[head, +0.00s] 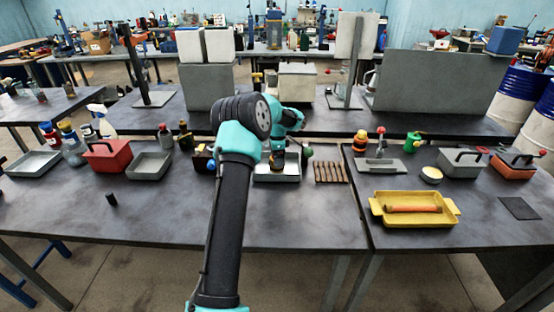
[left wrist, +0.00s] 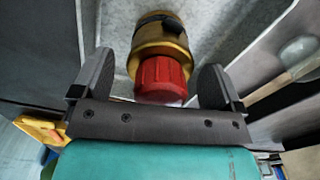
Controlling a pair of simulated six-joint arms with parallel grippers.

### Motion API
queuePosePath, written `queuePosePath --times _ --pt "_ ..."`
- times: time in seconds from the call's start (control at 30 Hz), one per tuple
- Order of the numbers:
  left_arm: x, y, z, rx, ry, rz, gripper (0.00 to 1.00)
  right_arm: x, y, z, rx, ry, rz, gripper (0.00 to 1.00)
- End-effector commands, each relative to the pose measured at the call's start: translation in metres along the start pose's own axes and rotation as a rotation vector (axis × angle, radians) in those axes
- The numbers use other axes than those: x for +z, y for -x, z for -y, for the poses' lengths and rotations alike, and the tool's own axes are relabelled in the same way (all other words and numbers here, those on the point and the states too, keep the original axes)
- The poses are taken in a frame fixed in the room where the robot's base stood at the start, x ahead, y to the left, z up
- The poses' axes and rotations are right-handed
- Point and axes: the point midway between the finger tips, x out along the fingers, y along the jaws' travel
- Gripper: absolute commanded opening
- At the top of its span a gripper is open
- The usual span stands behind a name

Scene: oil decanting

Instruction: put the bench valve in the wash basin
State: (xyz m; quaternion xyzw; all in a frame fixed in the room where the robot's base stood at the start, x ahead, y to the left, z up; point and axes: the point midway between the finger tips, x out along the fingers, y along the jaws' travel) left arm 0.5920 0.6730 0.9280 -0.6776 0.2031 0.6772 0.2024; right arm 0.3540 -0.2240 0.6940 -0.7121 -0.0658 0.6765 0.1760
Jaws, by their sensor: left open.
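The bench valve (left wrist: 162,62), a brass body with a dark band and a red cap, is between the spread fingers of my left gripper (left wrist: 160,92) in the left wrist view. The fingers are open, with gaps to the valve on both sides. Behind it is a pale grey floor with raised walls, apparently the wash basin (head: 262,177). In the head view my left gripper (head: 279,148) is over this light tray, and a small dark and brass part shows below it. My arm hides part of the area. My right gripper is not in view.
A slatted wooden rack (head: 330,172) stands right of the basin. Grey trays (head: 150,165) and a red toolbox (head: 106,156) are at the left. A yellow tray (head: 414,209) is on the right table. The front of the middle table is mostly clear.

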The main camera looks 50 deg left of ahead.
Motion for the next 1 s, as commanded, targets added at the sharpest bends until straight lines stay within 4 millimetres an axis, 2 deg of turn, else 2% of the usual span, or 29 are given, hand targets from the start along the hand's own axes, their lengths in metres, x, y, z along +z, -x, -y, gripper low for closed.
queuePosePath --times 0.5,0.7,1.0 --pt "0.0 0.092 0.0 -0.003 0.0 -0.002 0.92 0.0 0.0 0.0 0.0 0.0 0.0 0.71" --pt "0.0 0.107 0.0 -0.002 0.0 -0.002 0.92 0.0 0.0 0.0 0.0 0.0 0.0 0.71" --pt "0.0 0.108 0.0 -0.001 0.0 -0.001 0.92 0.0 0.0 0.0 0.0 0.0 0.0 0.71"
